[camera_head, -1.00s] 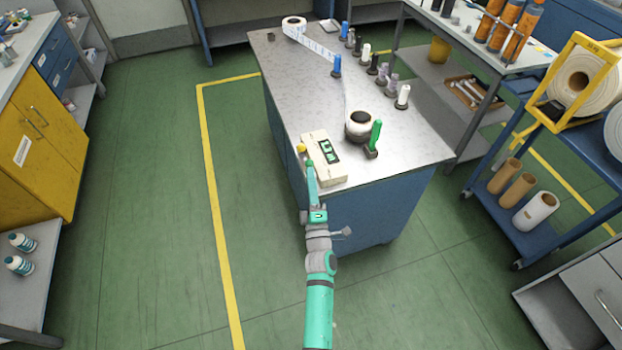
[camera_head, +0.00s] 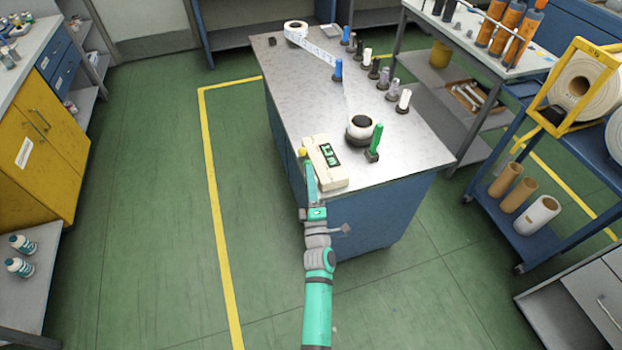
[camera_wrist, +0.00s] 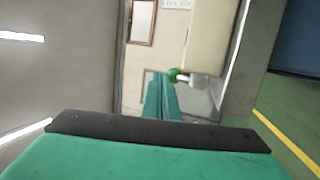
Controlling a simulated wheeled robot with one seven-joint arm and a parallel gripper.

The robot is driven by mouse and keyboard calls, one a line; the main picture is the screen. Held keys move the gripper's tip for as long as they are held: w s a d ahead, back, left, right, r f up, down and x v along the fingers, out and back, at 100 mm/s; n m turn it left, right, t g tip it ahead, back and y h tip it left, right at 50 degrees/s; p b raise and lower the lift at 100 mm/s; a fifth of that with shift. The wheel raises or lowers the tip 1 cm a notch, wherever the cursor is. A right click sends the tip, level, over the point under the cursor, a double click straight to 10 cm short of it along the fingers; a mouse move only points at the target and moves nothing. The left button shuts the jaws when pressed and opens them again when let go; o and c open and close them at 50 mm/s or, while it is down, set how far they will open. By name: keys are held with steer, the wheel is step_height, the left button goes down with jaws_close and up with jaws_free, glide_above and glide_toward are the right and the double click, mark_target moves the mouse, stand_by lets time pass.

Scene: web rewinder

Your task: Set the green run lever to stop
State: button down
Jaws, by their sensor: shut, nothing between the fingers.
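The green lever (camera_head: 376,139) stands nearly upright on a small dark base at the near right corner of the metal-topped bench (camera_head: 300,90). My gripper (camera_head: 308,166) is shut and empty at the bench's near left edge, left of the cream control box (camera_head: 326,176) and well apart from the green lever. Its tips are close to a yellow knob (camera_head: 303,152) at the box's left side; I cannot tell if they touch. In the wrist view the shut teal fingers (camera_wrist: 160,97) point toward a small green-yellow knob (camera_wrist: 175,74) beside the cream box (camera_wrist: 207,40).
The control box lies between my gripper and the lever. A blue cart (camera_head: 545,240) is at the right. Green floor is open left of the bench.

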steer(key=shift+w+a, duration=0.15)
steer(key=shift+w, duration=0.2)
stand_by(0.5)
steer(key=s+m+g+h, duration=0.1)
steer(key=s+m+g, duration=0.2)
steer(key=s+m, duration=0.6)
steer(key=s+m+g+h, duration=0.1)
steer(key=s+m, duration=0.8)
steer(key=s, duration=3.2)
steer(key=shift+s+f+m+g, duration=0.15)
steer(key=shift+s+m+g, duration=0.25)
steer(key=shift+g, duration=0.6)
steer(key=shift+w, duration=0.1)
